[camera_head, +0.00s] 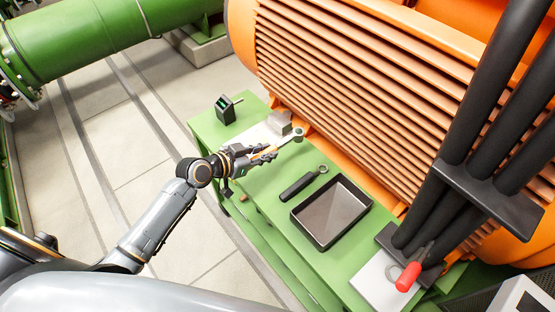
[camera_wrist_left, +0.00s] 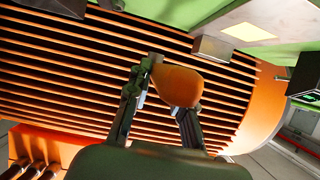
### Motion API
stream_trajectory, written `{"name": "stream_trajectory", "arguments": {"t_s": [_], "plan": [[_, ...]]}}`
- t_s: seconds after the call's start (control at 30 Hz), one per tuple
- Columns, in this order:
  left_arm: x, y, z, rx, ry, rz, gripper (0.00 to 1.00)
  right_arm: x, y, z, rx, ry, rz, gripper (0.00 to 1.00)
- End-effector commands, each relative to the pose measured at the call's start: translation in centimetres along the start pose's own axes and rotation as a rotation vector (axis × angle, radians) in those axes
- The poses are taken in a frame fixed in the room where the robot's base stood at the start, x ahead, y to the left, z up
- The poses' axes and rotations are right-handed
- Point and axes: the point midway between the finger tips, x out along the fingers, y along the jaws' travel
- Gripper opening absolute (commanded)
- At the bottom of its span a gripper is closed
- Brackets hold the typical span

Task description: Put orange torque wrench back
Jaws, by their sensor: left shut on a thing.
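My left gripper (camera_head: 262,154) is shut on the orange torque wrench (camera_head: 283,143) and holds it above the far part of the green table (camera_head: 238,205). The wrench's ring head points right, and its orange handle is partly hidden by the fingers. In the left wrist view, the rounded orange handle (camera_wrist_left: 178,86) sits between the fingers of the left gripper (camera_wrist_left: 165,95). A grey block (camera_head: 280,122) stands on a pale plate (camera_head: 256,134) just beyond the wrench. The right gripper is not in view.
A dark-handled wrench (camera_head: 300,187) lies beside a black-rimmed tray (camera_head: 300,219). A black device (camera_head: 226,109) with a green display stands at the far end. A red-handled tool (camera_head: 408,277) is on a white plate (camera_head: 373,284). The ribbed orange machine (camera_head: 350,90) borders the table.

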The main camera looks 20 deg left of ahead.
Motion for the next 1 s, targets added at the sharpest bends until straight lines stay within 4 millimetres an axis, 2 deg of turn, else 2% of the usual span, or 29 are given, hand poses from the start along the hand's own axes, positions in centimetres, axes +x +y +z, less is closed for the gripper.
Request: {"name": "stream_trajectory", "arguments": {"t_s": [0.03, 0.13, 0.43, 0.6, 1.0], "plan": [[1.2, 0.2, 0.6, -0.006, 0.000, 0.000, 0.00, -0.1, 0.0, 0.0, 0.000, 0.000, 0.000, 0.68], [2.9, 0.5, 1.4, -0.004, 0.000, 0.001, 0.00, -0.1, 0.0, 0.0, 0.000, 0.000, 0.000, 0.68], [5.4, 0.8, 2.8, -0.003, -0.001, 0.000, 0.00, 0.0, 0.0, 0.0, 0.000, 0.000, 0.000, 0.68], [6.2, 0.8, 4.9, -0.004, -0.002, -0.001, 0.00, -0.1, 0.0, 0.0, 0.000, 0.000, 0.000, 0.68], [6.4, 0.7, 5.5, 0.000, 0.000, -0.002, 0.00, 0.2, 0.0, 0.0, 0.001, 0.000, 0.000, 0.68]]}}
